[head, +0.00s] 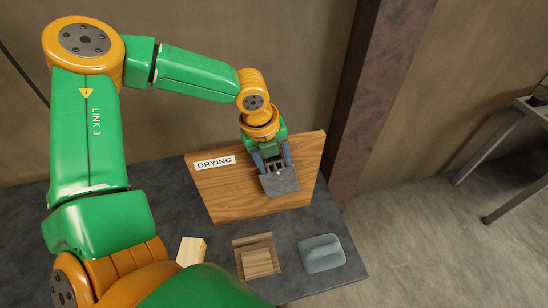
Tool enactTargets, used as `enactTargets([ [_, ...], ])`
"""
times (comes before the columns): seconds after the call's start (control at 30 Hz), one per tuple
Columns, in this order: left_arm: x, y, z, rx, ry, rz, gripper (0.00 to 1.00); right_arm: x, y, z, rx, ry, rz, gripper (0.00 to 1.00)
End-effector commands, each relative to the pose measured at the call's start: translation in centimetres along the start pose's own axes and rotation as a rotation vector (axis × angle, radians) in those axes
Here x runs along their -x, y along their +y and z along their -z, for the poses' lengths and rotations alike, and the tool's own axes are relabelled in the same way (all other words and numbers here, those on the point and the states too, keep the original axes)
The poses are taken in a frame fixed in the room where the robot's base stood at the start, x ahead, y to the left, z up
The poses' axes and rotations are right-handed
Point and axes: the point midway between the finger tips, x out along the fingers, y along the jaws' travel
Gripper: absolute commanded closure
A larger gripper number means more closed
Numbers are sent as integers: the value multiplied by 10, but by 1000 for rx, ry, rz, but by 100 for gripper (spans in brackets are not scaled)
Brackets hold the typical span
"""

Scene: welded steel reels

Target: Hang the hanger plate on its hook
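The hanger plate (280,184) is a small grey plate in front of the upright wooden board (230,190), right of its white "DRYING" label. My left gripper (275,167) comes down from above, its two grey fingers reaching the top of the plate. It appears shut on the plate's upper part. A small pale detail shows between the fingertips, but I cannot tell if it is the hook or part of the plate. Whether the plate touches the board is unclear. My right gripper is not in view.
The board stands on a dark grey table (335,274). In front of it lie a pale wood block (191,250), a brown wooden piece (256,262) and a blue-grey rounded object (321,254). A brown post (375,90) stands behind. Another table (510,130) is at right.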

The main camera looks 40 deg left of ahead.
Motion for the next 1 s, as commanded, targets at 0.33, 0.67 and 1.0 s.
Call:
enactTargets([
  [0.33, 0, 0, 0, 0, 1, -1, 13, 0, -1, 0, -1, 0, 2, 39],
  [0.67, 55, -1, 0, 0, -3, 4, 13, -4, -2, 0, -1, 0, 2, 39],
  [1.0, 71, 0, 1, 0, 0, 0, 13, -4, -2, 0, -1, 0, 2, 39],
])
